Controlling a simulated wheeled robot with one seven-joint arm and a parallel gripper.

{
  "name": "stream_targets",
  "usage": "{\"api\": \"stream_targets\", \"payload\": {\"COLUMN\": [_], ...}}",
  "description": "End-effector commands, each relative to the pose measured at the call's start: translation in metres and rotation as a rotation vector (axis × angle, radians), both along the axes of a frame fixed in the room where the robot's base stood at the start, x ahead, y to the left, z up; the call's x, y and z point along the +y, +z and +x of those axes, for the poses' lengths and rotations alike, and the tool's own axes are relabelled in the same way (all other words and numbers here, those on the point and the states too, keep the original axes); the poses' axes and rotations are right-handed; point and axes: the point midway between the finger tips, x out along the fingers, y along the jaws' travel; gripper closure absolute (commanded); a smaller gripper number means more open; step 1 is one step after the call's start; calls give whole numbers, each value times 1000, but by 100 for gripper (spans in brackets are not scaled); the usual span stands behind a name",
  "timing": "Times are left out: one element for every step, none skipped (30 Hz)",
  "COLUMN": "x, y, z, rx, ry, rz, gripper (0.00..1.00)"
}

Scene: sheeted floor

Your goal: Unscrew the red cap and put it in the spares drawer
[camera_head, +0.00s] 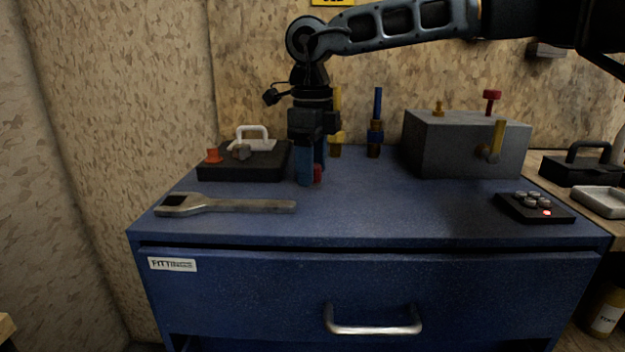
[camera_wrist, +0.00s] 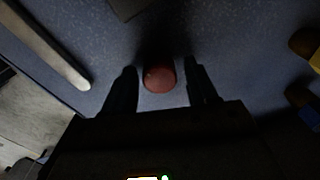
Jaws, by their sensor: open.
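A small red round cap (camera_wrist: 159,78) shows between the two fingers in the wrist view, with dark gaps beside it. In the head view the red cap (camera_head: 317,174) is low by the fingertips, partly hidden by a finger, at the blue cabinet top (camera_head: 400,205). I cannot tell whether it sits on a stem. My gripper (camera_head: 312,178) points straight down around it, open. The closed top drawer (camera_head: 260,295) has a metal handle (camera_head: 373,328) and a label (camera_head: 172,264) starting "FITTI". No spares label is readable.
A wrench (camera_head: 235,206) lies at front left. Behind it is a black block (camera_head: 245,172) with a white handle and an orange knob. Yellow and blue posts (camera_head: 376,125) stand behind my gripper. A grey box (camera_head: 460,145) and a button pad (camera_head: 533,207) are right.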

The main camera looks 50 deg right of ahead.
Motion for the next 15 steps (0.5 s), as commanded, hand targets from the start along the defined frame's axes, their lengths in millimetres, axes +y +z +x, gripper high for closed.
{"api": "stream_targets", "payload": {"x": [0, 0, 0, 0, 0, 0, 0, 0, 0, 0, 0, 0, 0, 0, 0], "y": [-3, -3, -3, -3, -3, -3, -3, -3, -3, -3, -3, -3, -3, -2, -2], "z": [0, 0, 0, 0, 0, 0, 0, 0, 0, 0, 0, 0, 0, 0, 0], "rx": [-1, 0, 0, -1, -1, -1, -1, -1, -1, -1, -1, 0, -1, -1, -1], "ry": [-62, -102, -156, -195, -235, -289, -329, -369, -424, -464, -504, -555, -590, -621, -656], "rz": [-2, -1, -1, -2, -2, -2, -1, -1, -2, -3, -2, -1, -1, -2, -2], "gripper": [42, 42, 42, 42, 42, 42, 42, 42, 42, 42, 42, 42, 42, 42, 42]}}
